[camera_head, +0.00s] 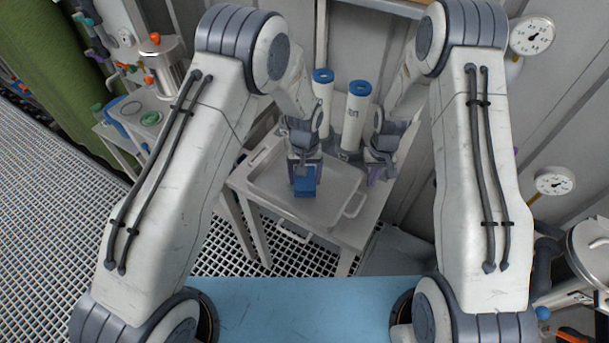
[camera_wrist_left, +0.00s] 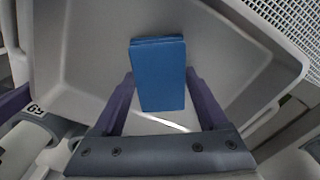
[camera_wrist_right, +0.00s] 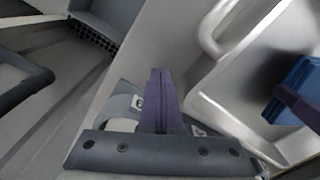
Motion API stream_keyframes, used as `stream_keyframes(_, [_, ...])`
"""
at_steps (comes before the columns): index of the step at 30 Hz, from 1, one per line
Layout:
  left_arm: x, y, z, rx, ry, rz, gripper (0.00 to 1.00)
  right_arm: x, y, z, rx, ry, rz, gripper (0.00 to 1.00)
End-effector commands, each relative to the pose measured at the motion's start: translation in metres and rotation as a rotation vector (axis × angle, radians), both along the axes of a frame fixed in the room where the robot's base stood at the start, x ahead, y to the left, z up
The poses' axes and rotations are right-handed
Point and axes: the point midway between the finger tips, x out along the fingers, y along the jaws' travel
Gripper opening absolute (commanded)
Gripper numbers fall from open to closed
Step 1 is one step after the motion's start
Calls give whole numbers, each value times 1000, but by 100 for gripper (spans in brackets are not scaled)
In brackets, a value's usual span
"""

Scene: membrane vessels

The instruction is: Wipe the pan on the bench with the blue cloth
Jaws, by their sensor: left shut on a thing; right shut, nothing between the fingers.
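The pan (camera_head: 338,190) is a shallow grey metal tray with raised walls and handles, lying on the bench (camera_head: 357,230). My left gripper (camera_head: 305,174) is shut on the blue cloth (camera_head: 305,188), a folded block, and holds it down inside the pan. In the left wrist view the cloth (camera_wrist_left: 158,80) sits between the purple fingers over the pan floor (camera_wrist_left: 85,60); whether it touches the floor I cannot tell. My right gripper (camera_head: 379,175) is shut and empty, beside the pan's right side. In the right wrist view its fingers (camera_wrist_right: 160,85) are together, outside the pan's wall.
Two white cylinders with blue caps (camera_head: 358,100) stand behind the pan, close to both wrists. A pan handle (camera_wrist_right: 213,30) sticks out near my right gripper. A blue surface (camera_head: 305,308) lies in front. Grated floor (camera_head: 50,200) is at the left.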

Motion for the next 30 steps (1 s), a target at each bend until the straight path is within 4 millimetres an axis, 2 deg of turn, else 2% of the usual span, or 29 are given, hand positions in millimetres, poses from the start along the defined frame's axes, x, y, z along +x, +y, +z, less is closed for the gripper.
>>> stream_keyframes(23, [0,0,-15,0,0,0,32,0,0,0,0,0,0,0])
stream_keyframes(30, [5,9,-14,0,0,2,32,0,0,0,0,0,0,0])
